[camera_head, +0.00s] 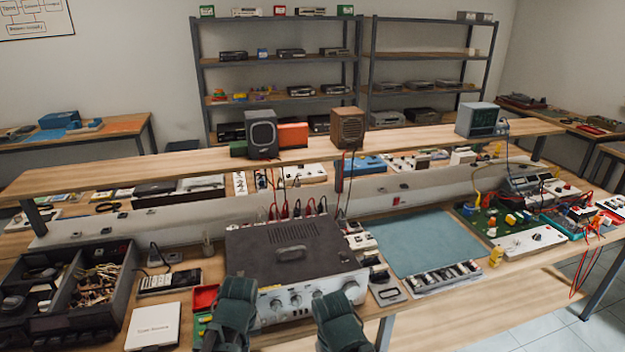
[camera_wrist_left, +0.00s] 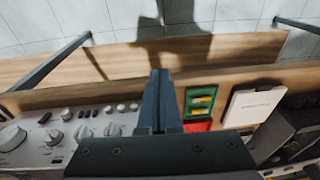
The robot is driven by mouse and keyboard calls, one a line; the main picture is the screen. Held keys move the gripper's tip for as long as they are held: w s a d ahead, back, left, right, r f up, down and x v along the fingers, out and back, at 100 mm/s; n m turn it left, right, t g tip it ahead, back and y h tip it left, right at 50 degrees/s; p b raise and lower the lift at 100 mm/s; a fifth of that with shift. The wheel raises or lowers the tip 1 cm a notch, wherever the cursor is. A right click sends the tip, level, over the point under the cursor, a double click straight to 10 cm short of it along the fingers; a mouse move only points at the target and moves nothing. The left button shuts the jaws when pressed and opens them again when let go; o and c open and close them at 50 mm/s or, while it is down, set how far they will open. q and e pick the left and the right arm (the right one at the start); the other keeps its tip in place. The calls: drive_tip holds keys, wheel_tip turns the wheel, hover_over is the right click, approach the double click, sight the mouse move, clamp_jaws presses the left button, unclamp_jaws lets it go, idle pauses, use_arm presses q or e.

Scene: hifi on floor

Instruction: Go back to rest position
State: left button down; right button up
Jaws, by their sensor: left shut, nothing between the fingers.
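My left gripper (camera_head: 233,300) is at the bottom centre of the head view, in front of the left part of the hifi unit (camera_head: 275,255). In the left wrist view its fingers (camera_wrist_left: 158,100) are together, with nothing seen between them, above the wooden bench edge. My right gripper (camera_head: 338,308) is in front of the unit's right part; its fingertips are not clear enough to judge. The hifi unit is a dark box with a silver knobbed front, which shows in the left wrist view (camera_wrist_left: 75,130). Both grippers cover parts of that front.
A black parts bin (camera_head: 60,290), a white box (camera_head: 153,326) and a red-and-green tray (camera_head: 204,300) lie left of the unit. A teal mat (camera_head: 418,243) lies right. A raised shelf (camera_head: 400,137) with speakers spans behind. The bench's front right strip is clear.

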use_arm(q)
drive_tip(key=s+d+m+g, duration=0.1)
drive_tip(key=s+d+m, duration=0.5)
drive_tip(key=d, duration=0.5)
drive_tip(key=shift+s+m, duration=0.3)
drive_tip(key=shift+m, duration=0.3)
idle(0.5)
